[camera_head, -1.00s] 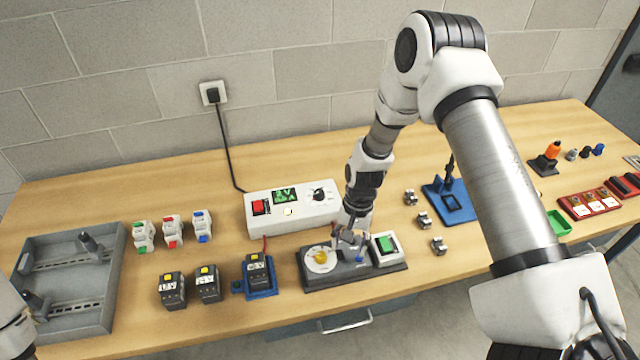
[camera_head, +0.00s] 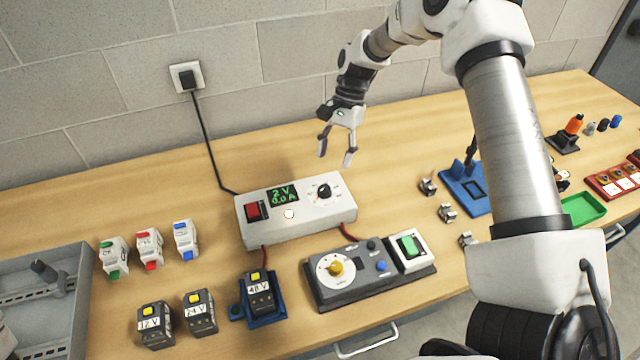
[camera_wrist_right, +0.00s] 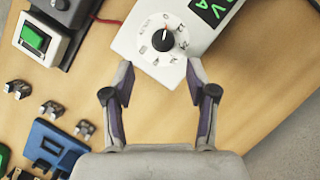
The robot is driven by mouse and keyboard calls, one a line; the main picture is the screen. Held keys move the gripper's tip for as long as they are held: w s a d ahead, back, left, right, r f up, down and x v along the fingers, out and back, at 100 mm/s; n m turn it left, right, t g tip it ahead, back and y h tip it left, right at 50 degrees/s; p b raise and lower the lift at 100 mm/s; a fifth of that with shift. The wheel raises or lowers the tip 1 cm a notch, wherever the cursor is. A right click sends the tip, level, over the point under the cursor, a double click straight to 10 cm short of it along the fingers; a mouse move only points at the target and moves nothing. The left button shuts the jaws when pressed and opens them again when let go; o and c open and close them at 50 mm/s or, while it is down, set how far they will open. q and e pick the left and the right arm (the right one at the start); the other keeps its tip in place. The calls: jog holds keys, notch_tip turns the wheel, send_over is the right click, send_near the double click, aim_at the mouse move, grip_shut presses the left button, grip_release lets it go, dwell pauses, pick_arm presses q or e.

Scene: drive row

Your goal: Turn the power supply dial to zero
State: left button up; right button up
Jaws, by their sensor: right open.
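The power supply (camera_head: 295,222) is a white box on the bench. Its green display (camera_head: 284,196) reads 2 V and 0.0 A. Its black dial (camera_head: 323,191) sits at the right of the top face. The dial also shows in the right wrist view (camera_wrist_right: 163,40), on a white marked disc with a red mark near its pointer. My right gripper (camera_head: 335,159) is open and empty, above and behind the dial. In the right wrist view its open fingers (camera_wrist_right: 160,75) point towards the dial, apart from it. My left gripper is not in view.
A red switch (camera_head: 255,211) is on the supply's left. In front stand a grey unit with a yellow knob (camera_head: 335,268), a green button box (camera_head: 408,246) and a battery in a blue holder (camera_head: 259,293). A cable (camera_head: 207,140) runs to the wall socket. Bench behind the supply is clear.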

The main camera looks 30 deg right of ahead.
aim_at(325, 187)
jog(key=p+x, duration=0.2)
jog(key=x, duration=0.5)
jog(key=shift+w+a+f, duration=0.1)
jog(key=shift+a+f, duration=0.05)
jog(key=shift+f, duration=0.1)
jog(key=shift+w+f, duration=0.15)
jog(key=shift+f, duration=0.25)
